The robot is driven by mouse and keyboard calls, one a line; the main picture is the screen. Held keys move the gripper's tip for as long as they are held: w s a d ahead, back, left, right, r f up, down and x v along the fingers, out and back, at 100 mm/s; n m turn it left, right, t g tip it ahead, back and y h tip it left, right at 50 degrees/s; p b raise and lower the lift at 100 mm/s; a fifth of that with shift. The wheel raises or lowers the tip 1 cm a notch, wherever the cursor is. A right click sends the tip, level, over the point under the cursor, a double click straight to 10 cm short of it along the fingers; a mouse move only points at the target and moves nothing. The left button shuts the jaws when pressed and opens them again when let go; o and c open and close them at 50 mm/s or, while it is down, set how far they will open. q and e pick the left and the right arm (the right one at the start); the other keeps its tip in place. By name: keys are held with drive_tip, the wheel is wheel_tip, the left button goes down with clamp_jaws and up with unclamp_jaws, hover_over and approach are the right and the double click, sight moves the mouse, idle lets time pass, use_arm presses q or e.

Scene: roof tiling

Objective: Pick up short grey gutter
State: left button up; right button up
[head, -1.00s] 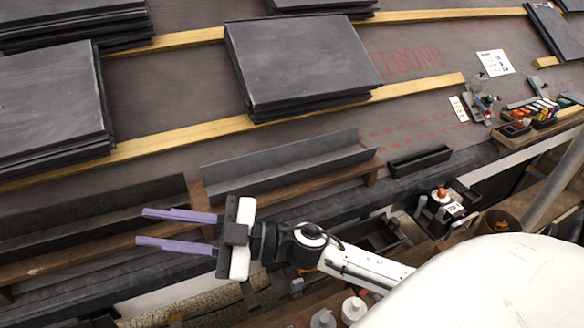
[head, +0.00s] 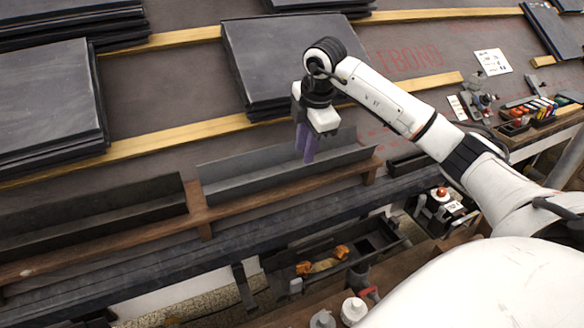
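A grey gutter (head: 235,182), an open trough, lies on the brown wooden rail in the middle of the head view. My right gripper (head: 305,157) points down at its right half, with purple fingers at the trough. The fingers overlap in this view, so I cannot tell whether they are open, shut or touching the gutter. A longer, darker gutter (head: 90,222) lies to the left. A very short dark trough (head: 407,163) lies to the right, partly behind my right arm. My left gripper is not in view.
Dark slate stacks (head: 265,60) lie on the roof behind, against yellow battens (head: 180,140). A tool box (head: 535,115) stands at the right. Below the rail is a dark tray (head: 375,243) with orange-and-tan gloves (head: 322,262).

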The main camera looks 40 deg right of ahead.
sight(300, 167)
drive_tip(key=x, duration=0.2)
drive_tip(key=b+x, duration=0.1)
drive_tip(key=x, duration=0.2)
drive_tip(key=b+x, duration=0.1)
drive_tip(key=x, duration=0.1)
drive_tip(key=shift+a+f, duration=0.25)
clamp_jaws()
drive_tip(key=shift+r, duration=0.1)
